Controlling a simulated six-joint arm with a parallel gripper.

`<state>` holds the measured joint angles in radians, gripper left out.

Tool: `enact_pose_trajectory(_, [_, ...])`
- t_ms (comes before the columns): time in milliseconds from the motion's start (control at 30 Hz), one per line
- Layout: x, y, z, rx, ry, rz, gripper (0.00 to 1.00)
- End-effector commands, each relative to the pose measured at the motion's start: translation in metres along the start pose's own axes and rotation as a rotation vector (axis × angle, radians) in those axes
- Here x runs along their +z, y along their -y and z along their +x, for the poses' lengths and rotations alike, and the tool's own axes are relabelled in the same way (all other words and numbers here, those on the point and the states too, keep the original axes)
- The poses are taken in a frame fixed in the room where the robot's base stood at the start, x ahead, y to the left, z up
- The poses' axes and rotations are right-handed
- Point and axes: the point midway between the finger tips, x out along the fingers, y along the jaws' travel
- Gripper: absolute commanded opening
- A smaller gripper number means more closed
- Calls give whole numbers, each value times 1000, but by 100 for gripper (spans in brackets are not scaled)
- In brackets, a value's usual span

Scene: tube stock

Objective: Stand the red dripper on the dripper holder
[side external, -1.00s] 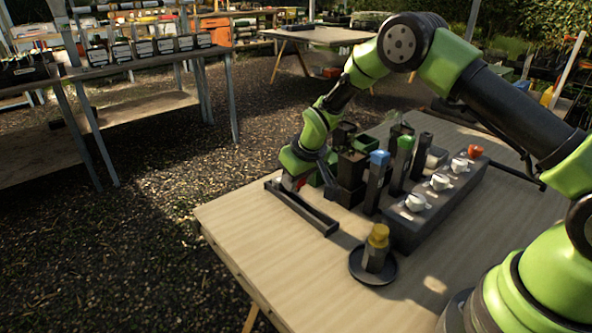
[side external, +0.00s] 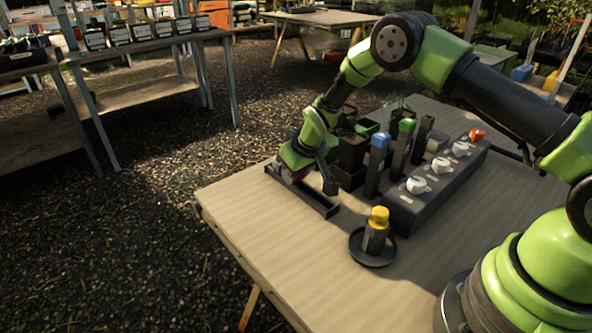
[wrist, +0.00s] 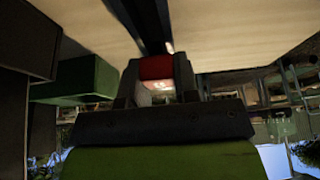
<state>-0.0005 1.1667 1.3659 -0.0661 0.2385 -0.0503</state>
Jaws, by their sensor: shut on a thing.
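My gripper (side external: 291,174) is at the left end of the table, low over a long, narrow black frame (side external: 318,202). It is shut on a red piece, the red dripper (wrist: 156,68), which shows between the fingers in the wrist view. In the side view the arm mostly hides the dripper. A grey block (side external: 407,213) bears a row of white pieces (side external: 416,185) and an orange-red one (side external: 477,135) at its far end. I cannot tell which of the frame and the block is the dripper holder, or whether the held dripper touches anything.
Dark pots (side external: 352,152) and tall tubes with blue (side external: 380,141) and green (side external: 407,125) tops stand close right of my gripper. A yellow-topped bottle (side external: 376,232) stands on a black saucer (side external: 385,261). The table's front left (side external: 255,215) is clear.

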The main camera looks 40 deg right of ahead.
Motion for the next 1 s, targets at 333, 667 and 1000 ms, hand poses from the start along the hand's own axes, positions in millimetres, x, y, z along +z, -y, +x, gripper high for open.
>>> enact_pose_trajectory(333, [7, 0, 6, 0, 13, -5, 38])
enact_pose_trajectory(667, [6, 1, 5, 0, 14, -4, 58])
enact_pose_trajectory(1000, [4, 0, -20, 0, 9, -3, 58])
